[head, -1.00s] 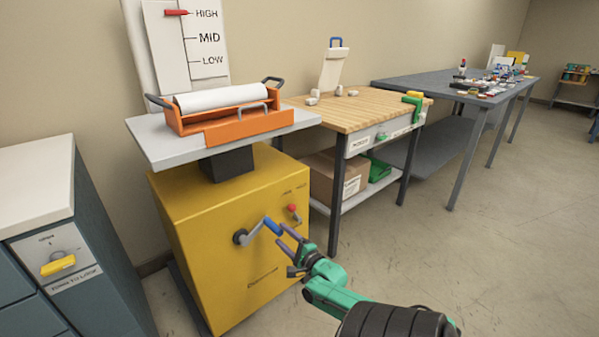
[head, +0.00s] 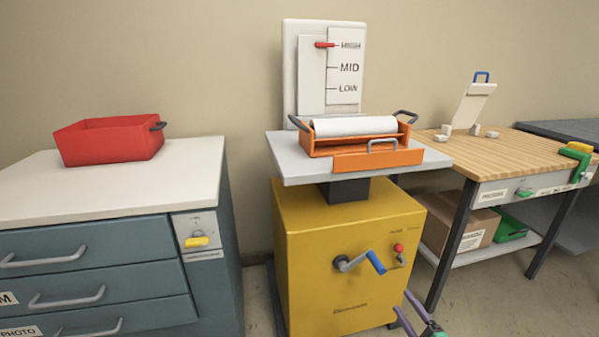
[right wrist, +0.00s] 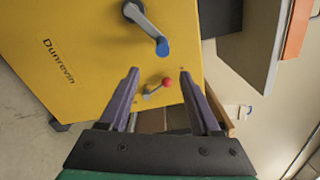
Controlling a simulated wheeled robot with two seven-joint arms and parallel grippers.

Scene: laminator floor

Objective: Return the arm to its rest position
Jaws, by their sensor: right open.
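My right gripper (head: 411,312) shows only at the bottom edge of the head view, in front of the yellow cabinet's lower right corner. Its purple fingers are apart and empty, and they also show in the right wrist view (right wrist: 160,100). The yellow cabinet (head: 310,240) carries a crank with a blue handle (head: 376,262) and a red-knobbed lever (head: 398,248). In the right wrist view the blue-ended crank (right wrist: 160,45) is beyond the fingers, and the red knob (right wrist: 167,82) shows between them. My left gripper is not in view.
An orange tray (head: 380,158) with a white roll (head: 355,126) sits on the cabinet's grey platform. A red bin (head: 108,140) stands on the drawer cabinet (head: 90,255) at left. A wooden-topped bench (head: 500,150) is at right. Floor at lower right is clear.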

